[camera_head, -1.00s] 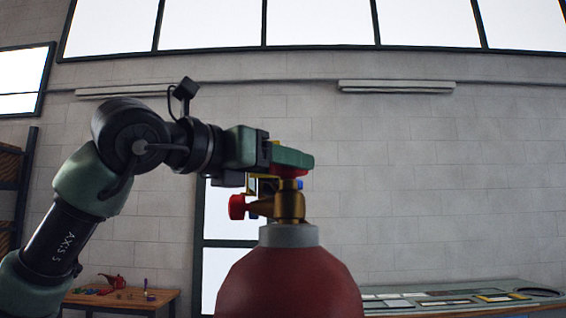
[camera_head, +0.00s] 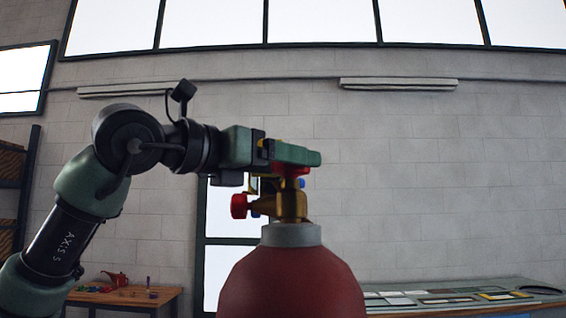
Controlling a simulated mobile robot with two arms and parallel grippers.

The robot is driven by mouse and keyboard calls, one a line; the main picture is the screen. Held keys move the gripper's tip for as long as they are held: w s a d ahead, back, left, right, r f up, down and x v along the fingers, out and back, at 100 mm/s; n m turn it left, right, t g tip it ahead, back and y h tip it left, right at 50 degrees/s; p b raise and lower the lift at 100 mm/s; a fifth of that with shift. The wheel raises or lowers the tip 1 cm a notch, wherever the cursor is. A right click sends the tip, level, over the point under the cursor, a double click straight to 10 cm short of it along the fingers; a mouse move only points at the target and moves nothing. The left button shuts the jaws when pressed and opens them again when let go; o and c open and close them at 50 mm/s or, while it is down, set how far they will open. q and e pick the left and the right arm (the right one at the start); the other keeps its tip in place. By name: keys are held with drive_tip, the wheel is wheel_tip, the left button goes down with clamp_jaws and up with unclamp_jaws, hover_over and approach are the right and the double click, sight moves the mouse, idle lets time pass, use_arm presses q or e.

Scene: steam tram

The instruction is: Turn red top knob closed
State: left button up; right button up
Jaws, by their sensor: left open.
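A large red cylinder (camera_head: 290,280) with a grey collar stands upright in the middle, with a brass valve (camera_head: 291,205) on top. The red top knob (camera_head: 290,169) sits at the top of the valve, partly hidden by my left gripper. Another red knob (camera_head: 239,205) sticks out from the valve's left side. Small blue parts show beside the valve. My left gripper (camera_head: 298,156) reaches in from the left, level with the top knob and around or just in front of it. Its jaws are open; whether they touch the knob I cannot tell. My right gripper is not in view.
A wooden table (camera_head: 165,299) with a red teapot-like object (camera_head: 116,279) and small items stands at the lower left. A long bench (camera_head: 480,308) with flat frames is at the lower right. The space right of the valve is clear.

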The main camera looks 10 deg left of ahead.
use_arm(q)
drive_tip(key=shift+s+a+f, duration=0.1)
drive_tip(key=shift+s+a, duration=0.15)
drive_tip(key=shift+s, duration=0.1)
drive_tip(key=b+v, duration=0.2)
drive_tip(key=v, duration=0.5)
